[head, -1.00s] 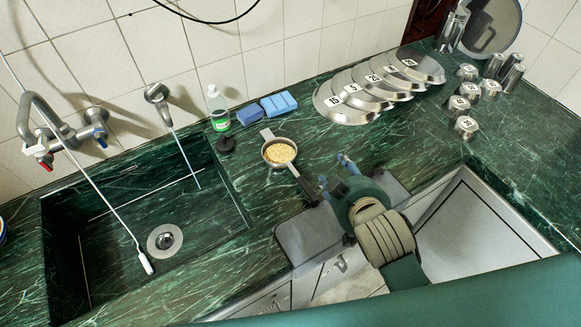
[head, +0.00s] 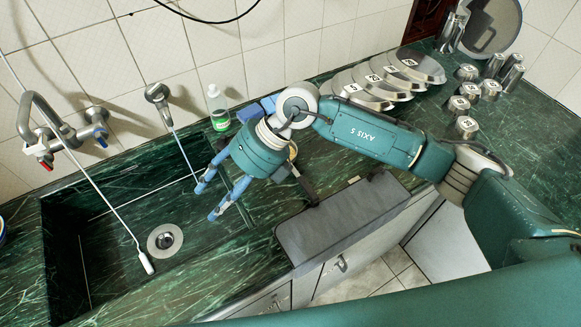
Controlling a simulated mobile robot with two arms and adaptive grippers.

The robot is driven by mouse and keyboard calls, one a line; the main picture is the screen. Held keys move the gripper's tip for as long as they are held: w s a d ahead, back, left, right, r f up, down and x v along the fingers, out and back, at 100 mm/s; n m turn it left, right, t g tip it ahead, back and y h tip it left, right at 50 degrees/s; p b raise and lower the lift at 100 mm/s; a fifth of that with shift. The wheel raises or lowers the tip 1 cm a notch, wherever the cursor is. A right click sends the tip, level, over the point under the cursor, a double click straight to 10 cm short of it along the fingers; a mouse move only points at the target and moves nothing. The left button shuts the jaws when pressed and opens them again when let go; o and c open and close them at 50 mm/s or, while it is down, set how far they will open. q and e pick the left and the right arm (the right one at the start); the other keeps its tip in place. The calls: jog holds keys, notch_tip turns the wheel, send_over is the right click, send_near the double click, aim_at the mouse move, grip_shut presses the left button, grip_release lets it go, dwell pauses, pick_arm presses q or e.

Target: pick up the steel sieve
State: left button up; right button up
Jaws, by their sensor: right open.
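The steel sieve (head: 307,188) lies on the green marble counter, right of the sink. My right gripper and wrist hide most of its bowl; the dark handle and a sliver of the rim show. My right gripper (head: 210,201) is open and empty, with its blue fingers apart. The fingers point down and left over the right side of the sink, left of the sieve, not around its handle. My left gripper is out of view.
The sink (head: 115,265) with its tap (head: 60,130) is at the left. A soap bottle (head: 218,108) stands behind my gripper. Steel plates (head: 418,66) lean along the wall, with several steel cups (head: 466,127) at the right. A grey mat (head: 340,220) hangs over the front edge.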

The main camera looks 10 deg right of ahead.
jog(key=w+d+f+t+h, duration=0.1)
jog(key=w+d+f+h, duration=0.25)
jog(key=d, duration=0.45)
jog(key=m+t+h+p, duration=0.1)
jog(key=h+p, duration=0.1)
jog(key=h, duration=0.3)
send_over(302, 183)
notch_tip(302, 183, down, 5)
jog(key=shift+s+r, duration=0.1)
jog(key=shift+r, duration=0.05)
jog(key=shift+f+p, duration=0.3)
jog(key=shift+f, duration=0.2)
notch_tip(302, 183, down, 4)
jog(key=shift+r+p, duration=0.15)
jog(key=shift+p, duration=0.75)
jog(key=shift+f, duration=0.45)
jog(key=shift+c, duration=0.5)
grip_shut()
